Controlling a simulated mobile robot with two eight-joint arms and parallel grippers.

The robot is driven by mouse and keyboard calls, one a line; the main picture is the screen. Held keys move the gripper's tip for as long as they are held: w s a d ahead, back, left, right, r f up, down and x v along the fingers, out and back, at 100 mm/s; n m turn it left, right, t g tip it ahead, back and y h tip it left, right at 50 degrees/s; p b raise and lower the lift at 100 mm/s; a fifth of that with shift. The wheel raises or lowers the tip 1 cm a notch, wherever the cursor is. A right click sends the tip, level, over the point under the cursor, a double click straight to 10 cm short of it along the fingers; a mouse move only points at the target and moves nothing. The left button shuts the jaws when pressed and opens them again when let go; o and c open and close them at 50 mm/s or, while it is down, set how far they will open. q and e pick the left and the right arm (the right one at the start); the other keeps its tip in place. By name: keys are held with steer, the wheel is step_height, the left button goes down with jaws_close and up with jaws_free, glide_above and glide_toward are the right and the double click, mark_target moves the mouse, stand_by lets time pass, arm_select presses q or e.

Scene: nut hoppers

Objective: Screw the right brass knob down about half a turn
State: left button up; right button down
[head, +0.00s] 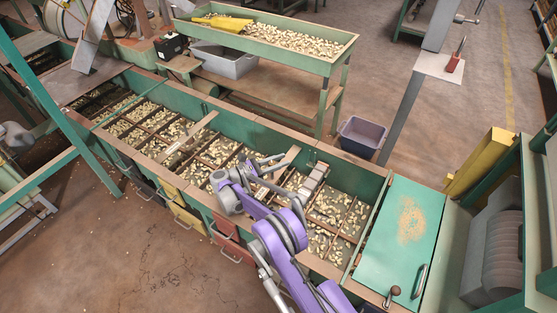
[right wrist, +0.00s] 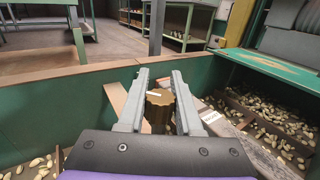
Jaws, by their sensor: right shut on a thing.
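The right brass knob (right wrist: 159,110) shows in the right wrist view as a lobed, dull brown-gold knob. A white mark shows on the knob's top. In the head view my right gripper (head: 272,164) is over the long green hopper, at a wooden crossbar (head: 284,160); the knob is too small and covered to make out there. The knob's lower part and its screw are hidden in the wrist view. My left gripper is not in view.
The green hopper (head: 262,123) is divided into bays of nuts. Another crossbar (head: 313,181) lies to the right of the gripper. A green lid (head: 399,243) with a handle covers the hopper's right end. A purple-grey bin (head: 362,137) stands on the floor behind.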

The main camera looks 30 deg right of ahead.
steer(key=shift+s+m+g, duration=0.15)
steer(key=shift+m+g, duration=0.4)
steer(key=shift+g, duration=0.3)
steer(key=shift+s+m+g, duration=0.15)
steer(key=shift+m+g, duration=0.4)
steer(key=shift+g, duration=0.3)
steer(key=shift+s+a+m+g+y, duration=0.15)
steer(key=shift+m+g+y, duration=0.25)
steer(key=shift+g, duration=0.2)
steer(key=c, duration=0.6)
jaws_free()
